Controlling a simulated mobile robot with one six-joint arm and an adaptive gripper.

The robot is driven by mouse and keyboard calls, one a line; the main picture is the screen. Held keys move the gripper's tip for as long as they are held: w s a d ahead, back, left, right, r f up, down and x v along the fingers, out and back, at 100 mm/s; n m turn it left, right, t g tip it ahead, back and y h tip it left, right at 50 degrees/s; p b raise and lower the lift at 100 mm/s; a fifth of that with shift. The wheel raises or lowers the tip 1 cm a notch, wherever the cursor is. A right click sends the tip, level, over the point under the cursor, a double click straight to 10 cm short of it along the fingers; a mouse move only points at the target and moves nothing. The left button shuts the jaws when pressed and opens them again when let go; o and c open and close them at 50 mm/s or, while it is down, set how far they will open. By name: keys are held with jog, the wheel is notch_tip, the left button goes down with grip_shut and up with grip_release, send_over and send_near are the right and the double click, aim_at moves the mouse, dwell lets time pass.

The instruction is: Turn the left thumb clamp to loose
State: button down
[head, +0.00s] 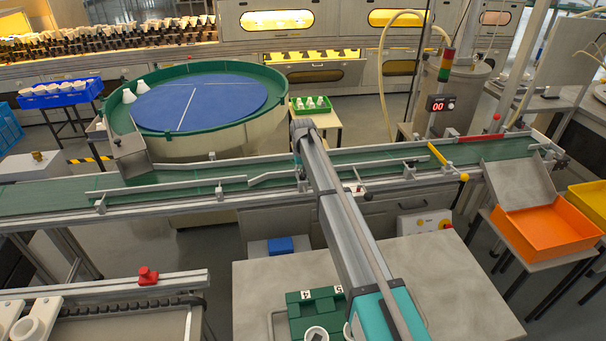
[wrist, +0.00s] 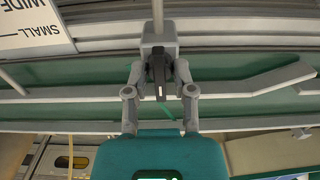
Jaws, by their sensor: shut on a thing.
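The thumb clamp (wrist: 158,72) is a dark knob with a white mark, set on a grey block (wrist: 158,42) with a rod, at the conveyor's guide rail in the wrist view. My gripper (wrist: 157,80) has one finger on each side of the knob and is shut on it. The knob's long side runs up and down in the wrist picture. In the head view my arm reaches over the conveyor (head: 222,183) and mostly hides the gripper and this clamp.
A white label (wrist: 35,30) reading SMALL and WIDE, upside down, is close by in the wrist view. Pale guide rails (wrist: 262,82) run along the green belt. A yellow-knobbed lever (head: 463,177) and an orange tray (head: 545,229) are to the right. A round blue-topped feeder (head: 200,100) stands behind.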

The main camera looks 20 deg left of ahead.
dwell(0.3)
jog(key=shift+c, duration=2.2)
grip_release()
jog(key=shift+m, duration=0.5)
jog(key=m, duration=0.5)
notch_tip(320, 180, up, 14)
jog(key=p, duration=1.4)
jog(key=s+d+f+m+b, duration=0.1)
jog(key=s+d+m, duration=0.2)
jog(key=d, duration=1)
jog(key=s+d+f+m+b, duration=0.1)
jog(key=s+d+m, duration=0.3)
jog(key=d, duration=0.9)
jog(key=shift+s+d, duration=0.35)
jog(key=shift+s, duration=0.2)
